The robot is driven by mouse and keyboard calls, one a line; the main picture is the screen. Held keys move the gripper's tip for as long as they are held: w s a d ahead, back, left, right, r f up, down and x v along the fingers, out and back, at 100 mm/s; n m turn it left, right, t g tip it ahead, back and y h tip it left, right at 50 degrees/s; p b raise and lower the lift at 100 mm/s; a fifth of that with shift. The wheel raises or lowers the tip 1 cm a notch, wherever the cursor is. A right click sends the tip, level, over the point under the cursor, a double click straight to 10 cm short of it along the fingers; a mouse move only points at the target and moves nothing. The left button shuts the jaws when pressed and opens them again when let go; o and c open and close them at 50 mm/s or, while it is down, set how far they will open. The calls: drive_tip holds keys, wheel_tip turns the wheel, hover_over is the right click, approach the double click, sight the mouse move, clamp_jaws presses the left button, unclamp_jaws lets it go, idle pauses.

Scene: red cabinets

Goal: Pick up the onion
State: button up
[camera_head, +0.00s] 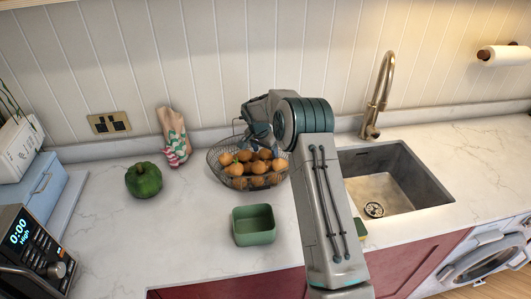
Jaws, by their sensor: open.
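Several round orange-brown items (255,166), which look like onions or oranges, lie in a dark wire basket (216,160) on the counter. I cannot tell which of them is an onion. My gripper (256,138) is over the back of the basket, pointing down, and is partly hidden by my own arm. It is open, and I see nothing held in it. The gap between its fingertips and the items behind the arm is hard to judge.
A green open box (254,238) stands in front of the basket. A green pepper (144,180) and a patterned bag (173,136) are to the left. A sink (382,180) with a tall tap (377,98) is to the right. A microwave (34,252) is at the left front.

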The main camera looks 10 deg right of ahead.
drive_tip(key=c, duration=1.1)
drive_tip(key=shift+r, duration=0.1)
